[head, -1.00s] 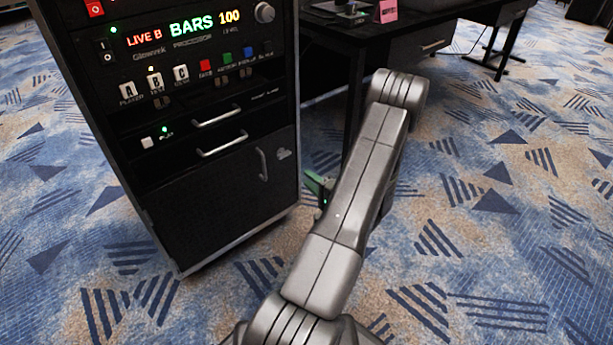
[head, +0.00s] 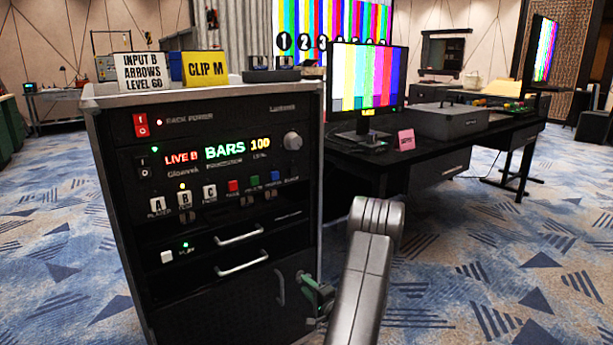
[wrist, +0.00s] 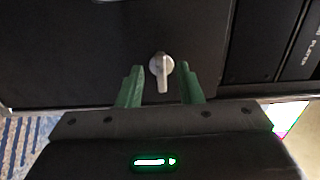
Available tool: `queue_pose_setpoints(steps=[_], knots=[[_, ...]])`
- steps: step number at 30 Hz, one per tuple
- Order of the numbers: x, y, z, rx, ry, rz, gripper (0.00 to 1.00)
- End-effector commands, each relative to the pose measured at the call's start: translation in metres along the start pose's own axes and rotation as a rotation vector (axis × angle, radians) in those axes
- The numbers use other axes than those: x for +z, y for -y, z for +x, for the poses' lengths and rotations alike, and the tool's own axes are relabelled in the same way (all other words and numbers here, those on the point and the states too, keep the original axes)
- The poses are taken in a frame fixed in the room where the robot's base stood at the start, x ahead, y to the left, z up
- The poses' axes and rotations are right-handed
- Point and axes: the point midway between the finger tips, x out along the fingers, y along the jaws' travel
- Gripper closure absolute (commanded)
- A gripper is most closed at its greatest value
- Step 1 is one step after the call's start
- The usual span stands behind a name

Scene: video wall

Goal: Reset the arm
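My gripper (head: 318,297) is low at the right front edge of the black equipment rack (head: 215,110) in the head view, partly hidden by my arm. In the wrist view, the green fingers of my gripper (wrist: 160,88) stand apart with a gap between them. A pale knob or latch (wrist: 161,70) on a dark panel shows between the fingertips; I cannot tell if they touch it. Nothing is visibly held. My grey arm rises in front of the rack's right side, bent at its top joint.
The rack display (head: 218,153) reads LIVE B, BARS, 100. An INPUT B sign (head: 150,72) and a yellow CLIP M sign (head: 205,67) stand on top. A black desk (head: 440,150) with a colour-bar monitor (head: 366,80) is at right. Open carpet (head: 450,275) lies in front of it.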

Motion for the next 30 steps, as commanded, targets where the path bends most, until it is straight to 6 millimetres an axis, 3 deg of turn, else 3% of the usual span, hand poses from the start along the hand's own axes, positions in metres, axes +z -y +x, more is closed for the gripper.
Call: queue_pose_setpoints(steps=[7, 20, 25, 30], knots=[[0.000, 0.000, 0.025, -0.001, 0.000, 0.000, 0.67], [0.000, 0.001, 0.025, 0.000, -0.001, 0.008, 0.67], [-0.001, 0.002, 0.012, 0.001, -0.003, 0.001, 0.67], [-0.002, 0.003, -0.018, 0.002, -0.005, 0.003, 0.67]])
